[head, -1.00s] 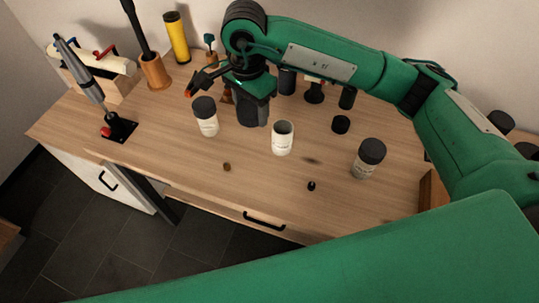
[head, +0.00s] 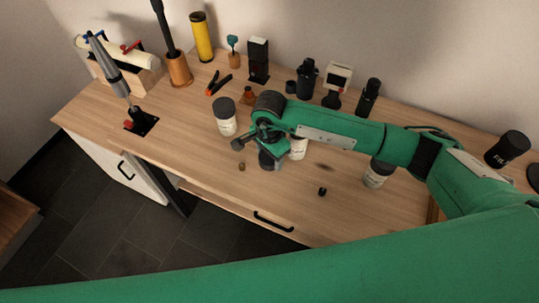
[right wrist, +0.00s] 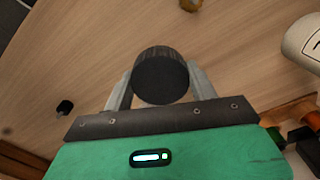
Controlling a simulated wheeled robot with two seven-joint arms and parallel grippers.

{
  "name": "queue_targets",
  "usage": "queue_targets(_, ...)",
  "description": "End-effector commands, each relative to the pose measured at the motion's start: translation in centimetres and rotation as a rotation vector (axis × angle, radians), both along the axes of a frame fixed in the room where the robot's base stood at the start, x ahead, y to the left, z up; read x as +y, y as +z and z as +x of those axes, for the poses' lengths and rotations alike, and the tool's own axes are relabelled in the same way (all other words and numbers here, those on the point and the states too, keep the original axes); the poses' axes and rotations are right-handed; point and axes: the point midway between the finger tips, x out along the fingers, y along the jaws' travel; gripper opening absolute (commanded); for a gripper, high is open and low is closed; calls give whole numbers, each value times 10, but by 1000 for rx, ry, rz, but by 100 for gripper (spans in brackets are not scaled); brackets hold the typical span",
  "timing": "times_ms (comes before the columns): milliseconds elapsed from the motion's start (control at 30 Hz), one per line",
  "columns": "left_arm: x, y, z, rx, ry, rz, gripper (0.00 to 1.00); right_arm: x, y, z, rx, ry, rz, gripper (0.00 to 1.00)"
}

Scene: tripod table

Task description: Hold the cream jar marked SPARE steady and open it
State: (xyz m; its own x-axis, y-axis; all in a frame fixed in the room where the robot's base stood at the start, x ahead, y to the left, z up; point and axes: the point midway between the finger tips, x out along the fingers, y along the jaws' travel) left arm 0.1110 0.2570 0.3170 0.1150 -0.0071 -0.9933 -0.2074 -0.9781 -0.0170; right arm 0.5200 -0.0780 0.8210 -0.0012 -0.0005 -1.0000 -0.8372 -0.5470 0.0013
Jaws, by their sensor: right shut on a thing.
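My right gripper (head: 268,162) is in front and left of a cream jar (head: 299,149), over the table. In the right wrist view its fingers (right wrist: 160,88) are shut on a dark round lid (right wrist: 160,72); no jar shows beneath it. The cream jar is mostly hidden by the gripper and arm; its mouth cannot be seen now. A second cream jar (head: 227,124) with a dark lid stands to the left, and a third pale jar (head: 376,179) stands to the right, its upper part behind my arm. I cannot read which is marked SPARE. My left gripper is not in view.
A brown stopper (head: 241,167) and a small black knob (head: 322,191) lie on the front of the table (head: 205,165). Orange-handled pliers (head: 218,86), dark bottles (head: 307,80) and a yellow tube (head: 201,38) are behind. A clamp stand (head: 140,122) is at the left.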

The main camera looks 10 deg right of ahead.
Motion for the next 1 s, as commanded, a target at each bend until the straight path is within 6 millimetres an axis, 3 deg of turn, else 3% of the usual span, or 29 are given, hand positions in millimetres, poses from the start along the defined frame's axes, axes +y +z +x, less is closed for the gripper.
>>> queue_targets(167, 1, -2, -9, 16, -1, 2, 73, 0, -8, 0, -2, 0, 0, 30)
queue_targets(467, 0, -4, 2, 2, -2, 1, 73, 0, -12, 0, -2, 0, 0, 30)
queue_targets(500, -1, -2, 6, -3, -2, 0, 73, 0, -10, 0, -2, 0, 1, 64)
queue_targets(600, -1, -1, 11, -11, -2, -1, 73, 0, -10, 0, -1, 0, 1, 80)
queue_targets(833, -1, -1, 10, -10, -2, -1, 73, 0, -10, 0, -1, 0, 1, 80)
queue_targets(1000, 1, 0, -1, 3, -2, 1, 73, 0, -4, 1, -3, 0, 1, 80)
